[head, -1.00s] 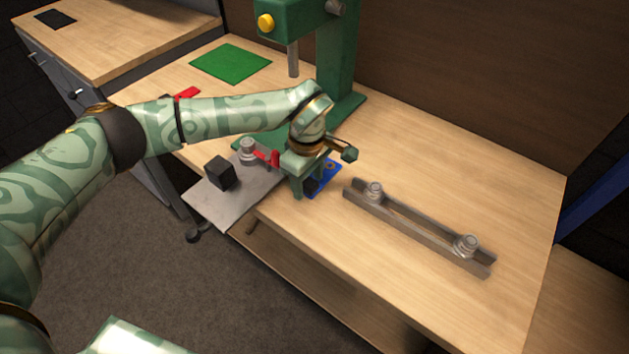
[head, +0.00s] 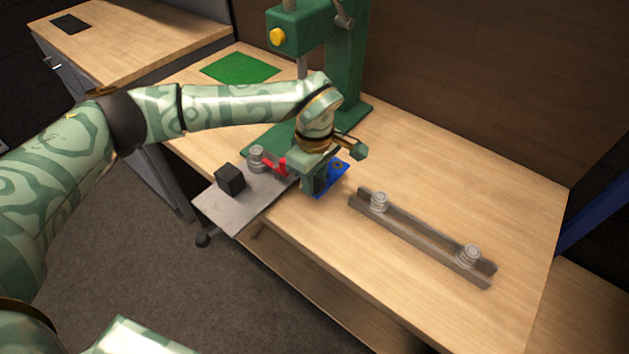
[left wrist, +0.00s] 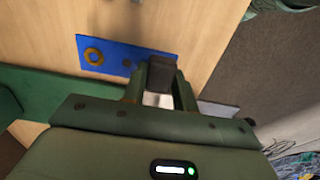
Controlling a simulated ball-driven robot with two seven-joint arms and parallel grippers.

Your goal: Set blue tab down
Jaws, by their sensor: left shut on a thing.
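The blue tab (head: 334,180) is a flat blue plate with a yellow ring, over the workbench (head: 430,160) near its front edge. In the left wrist view the tab (left wrist: 140,62) also shows a small dark spot and a dark block (left wrist: 161,73) at one end. My left gripper (head: 317,182) points down at that end, its fingers (left wrist: 160,92) shut on the dark block. The tab looks flat on or very close to the wood; I cannot tell whether it touches. My right gripper is not in view.
A grey plate (head: 233,208) with a black cube (head: 230,178) and a red-handled clamp (head: 272,163) lies left of the gripper. A green press (head: 345,70) stands behind. A slotted metal rail (head: 420,238) lies right. A green mat (head: 240,68) lies at back left.

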